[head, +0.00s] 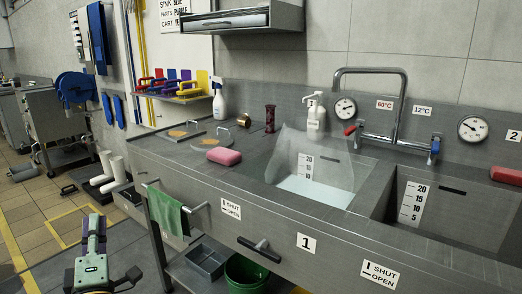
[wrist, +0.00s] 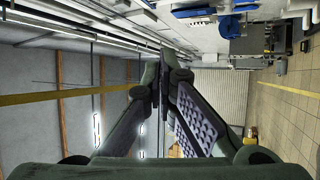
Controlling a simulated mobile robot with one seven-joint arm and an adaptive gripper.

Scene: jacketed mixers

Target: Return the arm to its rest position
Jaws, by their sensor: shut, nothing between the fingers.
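My gripper (head: 97,222) shows at the lower left of the head view, in front of the sink counter and apart from it. Its green body is low in the picture and its dark fingers point up. In the wrist view the two padded fingers (wrist: 164,78) meet at their tips, shut with nothing between them. The wrist view looks out over the room, with ceiling pipes and a wall at the left and the tiled floor at the right. Most of my arm is out of the head view.
The steel sink counter (head: 178,159) fills the middle and right, with a pink sponge (head: 223,156) on it. A green towel (head: 168,213) hangs on its front rail, and a green bucket (head: 246,272) stands below. White boots (head: 107,172) stand on the floor behind my gripper.

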